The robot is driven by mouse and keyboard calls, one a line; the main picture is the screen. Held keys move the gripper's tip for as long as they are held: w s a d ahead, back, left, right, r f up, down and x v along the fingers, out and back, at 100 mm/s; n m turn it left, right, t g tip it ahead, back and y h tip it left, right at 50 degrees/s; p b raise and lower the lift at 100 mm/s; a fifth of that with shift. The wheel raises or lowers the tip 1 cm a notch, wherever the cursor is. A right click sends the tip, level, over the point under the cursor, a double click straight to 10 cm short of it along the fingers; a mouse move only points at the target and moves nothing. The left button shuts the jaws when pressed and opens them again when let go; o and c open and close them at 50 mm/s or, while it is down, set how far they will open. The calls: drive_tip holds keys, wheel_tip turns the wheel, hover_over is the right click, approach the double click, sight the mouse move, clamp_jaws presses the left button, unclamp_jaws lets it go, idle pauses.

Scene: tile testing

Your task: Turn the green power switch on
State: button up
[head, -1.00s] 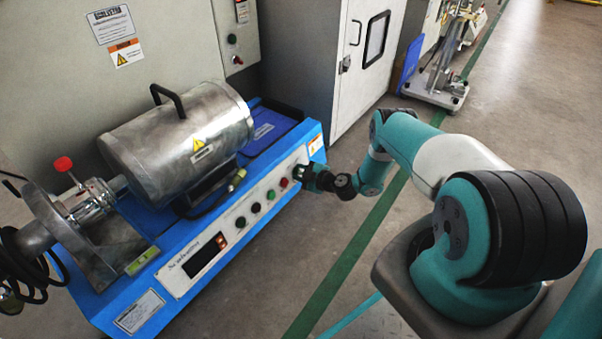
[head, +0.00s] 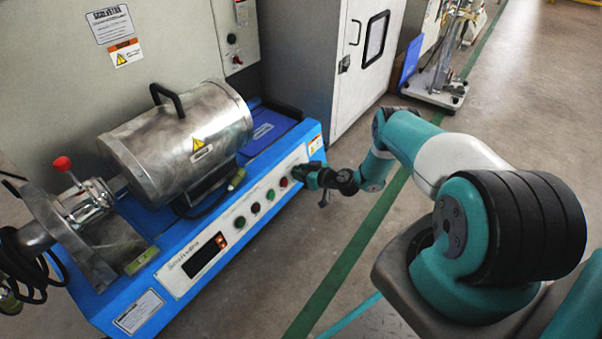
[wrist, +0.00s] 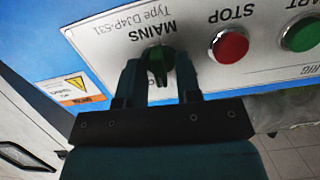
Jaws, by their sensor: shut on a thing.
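The green power switch (wrist: 160,62) is a dark green rotary knob on the white panel, under the printed word MAINS, in the wrist view. My gripper (wrist: 159,68) is at the panel with one finger on each side of the knob, shut on it. The knob's grip bar runs along the fingers, roughly upright in the wrist view. In the head view my gripper (head: 306,177) meets the right end of the panel and hides the switch.
A red STOP button (wrist: 230,46) and a green START button (wrist: 301,34) sit right of the knob in the wrist view. The blue machine (head: 150,318) carries a metal cylinder (head: 180,140).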

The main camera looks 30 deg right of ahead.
drive_tip(key=m+b, duration=0.1)
drive_tip(key=m, duration=0.3)
drive_tip(key=shift+d+f, duration=0.15)
drive_tip(key=shift+m+y+b, duration=0.4)
drive_tip(key=shift+m+b, duration=0.25)
drive_tip(key=shift+m, duration=1.15)
drive_tip(key=o, duration=0.5)
drive_tip(key=shift+o, duration=0.2)
drive_tip(key=p+v, duration=0.8)
drive_tip(key=v, duration=0.9)
drive_tip(key=shift+s+d+p, duration=0.2)
drive_tip(key=shift+p, duration=0.1)
